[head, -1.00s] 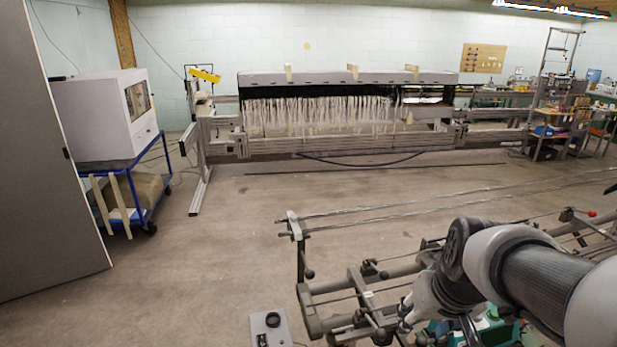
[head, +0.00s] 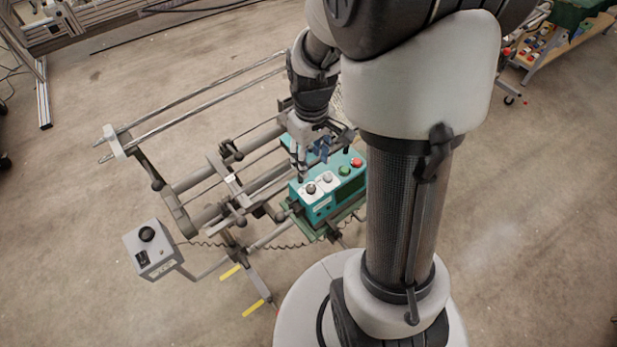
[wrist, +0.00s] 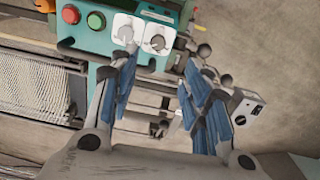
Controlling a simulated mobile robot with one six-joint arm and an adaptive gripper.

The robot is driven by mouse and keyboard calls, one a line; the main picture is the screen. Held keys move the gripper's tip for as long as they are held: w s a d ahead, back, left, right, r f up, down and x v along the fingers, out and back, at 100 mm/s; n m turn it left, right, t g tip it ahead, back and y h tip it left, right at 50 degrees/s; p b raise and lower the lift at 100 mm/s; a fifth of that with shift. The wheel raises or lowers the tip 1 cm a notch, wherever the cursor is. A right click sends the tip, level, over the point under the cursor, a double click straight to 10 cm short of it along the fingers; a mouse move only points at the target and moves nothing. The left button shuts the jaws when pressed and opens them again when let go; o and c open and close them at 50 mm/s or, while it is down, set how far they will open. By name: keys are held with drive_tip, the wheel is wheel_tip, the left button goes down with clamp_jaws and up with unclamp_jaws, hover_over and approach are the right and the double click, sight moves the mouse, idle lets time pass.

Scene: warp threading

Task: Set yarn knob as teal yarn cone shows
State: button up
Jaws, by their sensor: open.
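A teal control box (head: 322,207) sits below my gripper (head: 311,167) in the head view. It carries a dark knob (head: 311,188) and a grey knob (head: 327,178), each on a white plate. In the wrist view the grey knob (wrist: 126,34) is beside the left fingertip, and the dark-centred knob (wrist: 157,43) lies between the fingertips of my gripper (wrist: 160,62). The fingers are apart and nothing is between them. I cannot read the knob labels or tell which is the yarn knob. I see no teal yarn cone.
A green button (head: 344,170) and a red button (head: 357,162) share the box. A grey box with a black knob (head: 147,234) stands at left. The metal frame's rails (head: 205,102) run behind the box. Open floor lies around.

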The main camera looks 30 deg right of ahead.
sight(311, 188)
wheel_tip(311, 188, down, 13)
drive_tip(key=shift+w+d+r+b, duration=0.1)
drive_tip(key=shift+d+r+b, duration=0.1)
drive_tip(key=shift+b, duration=1.05)
drive_tip(key=shift+c, duration=0.5)
